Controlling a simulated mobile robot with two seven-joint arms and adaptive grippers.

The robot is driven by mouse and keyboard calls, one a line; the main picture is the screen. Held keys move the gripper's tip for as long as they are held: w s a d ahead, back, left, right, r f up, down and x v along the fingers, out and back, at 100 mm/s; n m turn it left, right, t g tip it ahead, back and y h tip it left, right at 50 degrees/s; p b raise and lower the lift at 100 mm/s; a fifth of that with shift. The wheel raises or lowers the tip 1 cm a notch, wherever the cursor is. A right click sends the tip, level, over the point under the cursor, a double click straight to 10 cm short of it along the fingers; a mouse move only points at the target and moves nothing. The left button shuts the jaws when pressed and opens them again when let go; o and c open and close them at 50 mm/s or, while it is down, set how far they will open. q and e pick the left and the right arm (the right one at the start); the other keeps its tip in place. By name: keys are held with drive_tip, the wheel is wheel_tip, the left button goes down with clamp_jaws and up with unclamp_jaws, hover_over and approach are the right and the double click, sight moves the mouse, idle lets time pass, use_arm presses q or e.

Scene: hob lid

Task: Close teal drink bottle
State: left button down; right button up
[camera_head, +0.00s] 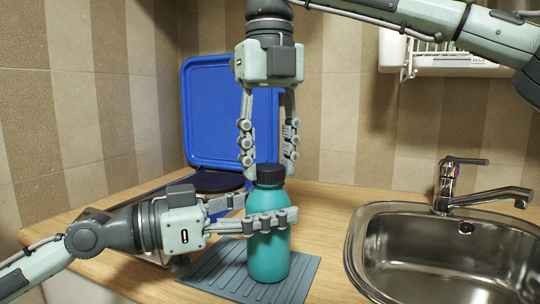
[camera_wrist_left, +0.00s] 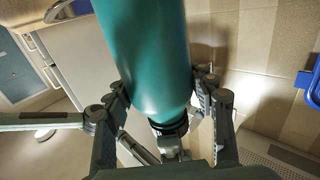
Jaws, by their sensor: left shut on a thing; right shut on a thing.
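The teal drink bottle (camera_head: 269,258) stands upright on a grey ribbed mat at the counter's front. A black cap (camera_head: 270,176) sits at the top of its neck, with no clear gap visible. My left gripper (camera_head: 264,211) comes in from the left and is shut around the bottle's upper body. My right gripper (camera_head: 268,163) points down from above, its fingers shut on the cap from both sides. In the left wrist view the teal bottle (camera_wrist_left: 146,50) lies between the left fingers (camera_wrist_left: 160,98), with the black cap (camera_wrist_left: 170,128) toward the bottom.
The grey mat (camera_head: 222,272) lies under the bottle. A steel sink (camera_head: 420,240) with a tap (camera_head: 462,195) is on the right. A blue lid (camera_head: 205,115) stands raised behind, against the wall. A white rack (camera_head: 440,56) hangs upper right. Bare wooden counter (camera_head: 325,225) lies between bottle and sink.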

drive_tip(key=m, duration=0.8)
drive_tip(key=shift+a, duration=0.1)
drive_tip(key=m, duration=0.7)
drive_tip(key=shift+m, duration=0.4)
drive_tip(key=m, duration=0.4)
drive_tip(key=shift+w, duration=0.1)
drive_tip(key=m, duration=0.4)
drive_tip(key=shift+a, duration=0.1)
drive_tip(key=m, duration=0.4)
drive_tip(key=shift+a+f, duration=0.1)
drive_tip(key=shift+a, duration=0.1)
drive_tip(key=shift+o, duration=0.8)
drive_tip(key=m, duration=0.3)
drive_tip(key=shift+s+f, duration=0.2)
drive_tip(key=shift+f, duration=0.05)
drive_tip(key=shift+w+d+r+m, duration=0.2)
drive_tip(key=shift+w+r+m, duration=0.05)
drive_tip(key=shift+m, duration=0.55)
drive_tip(key=shift+c, duration=0.8)
